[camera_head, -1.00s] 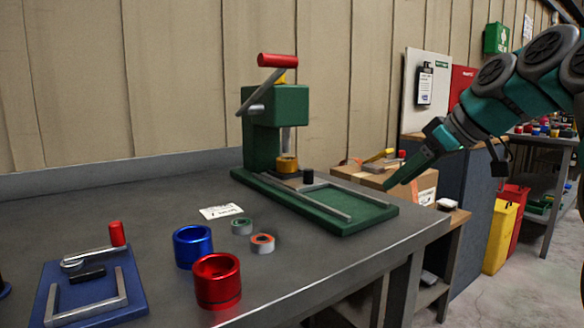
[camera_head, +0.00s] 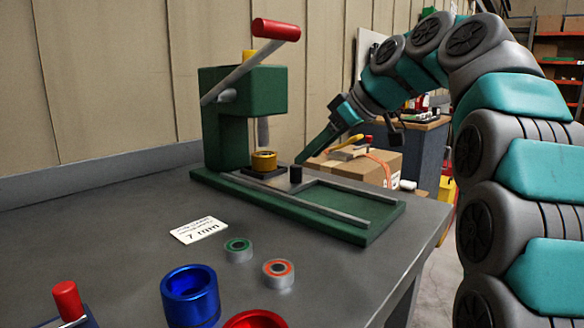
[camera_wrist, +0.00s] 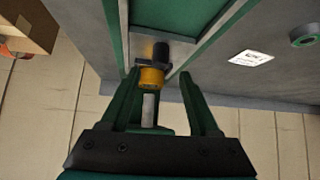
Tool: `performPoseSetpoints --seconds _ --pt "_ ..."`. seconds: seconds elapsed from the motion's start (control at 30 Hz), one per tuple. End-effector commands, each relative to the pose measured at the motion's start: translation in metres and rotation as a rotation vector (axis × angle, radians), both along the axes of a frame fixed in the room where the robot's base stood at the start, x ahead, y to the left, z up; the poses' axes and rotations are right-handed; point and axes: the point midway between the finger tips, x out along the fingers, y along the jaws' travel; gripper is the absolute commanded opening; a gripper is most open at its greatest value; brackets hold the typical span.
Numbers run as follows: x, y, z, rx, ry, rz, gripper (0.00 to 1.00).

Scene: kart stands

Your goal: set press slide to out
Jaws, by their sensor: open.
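The green press (camera_head: 243,92) stands on the bench with its red-knobbed lever raised. Its slide, a dark plate (camera_head: 248,175), sits in the rails at the inner end, under the ram, and carries a yellow ring (camera_head: 264,161). The slide's black knob (camera_head: 296,174) stands at its outer side. My gripper (camera_head: 304,158) is just above and behind the knob in the picture. In the wrist view my gripper (camera_wrist: 159,76) is open and empty; the black knob (camera_wrist: 161,50) shows just beyond and between the fingertips, near the yellow ring (camera_wrist: 151,77). Contact is not visible.
The green tray end (camera_head: 338,203) of the press base is empty. A label card (camera_head: 199,230), green-topped ring (camera_head: 238,250), orange-topped ring (camera_head: 278,273), blue cup (camera_head: 190,296) and red cup (camera_head: 255,319) stand in front. A cardboard box (camera_head: 360,168) is beyond the bench.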

Motion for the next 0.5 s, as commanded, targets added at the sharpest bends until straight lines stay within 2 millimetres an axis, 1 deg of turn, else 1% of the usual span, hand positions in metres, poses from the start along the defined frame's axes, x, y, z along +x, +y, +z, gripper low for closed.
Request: performPoseSetpoints --seconds 0.3,0.5 --pt "0.014 0.027 -0.031 -0.001 0.004 0.000 0.62" --pt "0.020 0.037 -0.043 0.000 0.003 -0.001 0.62"
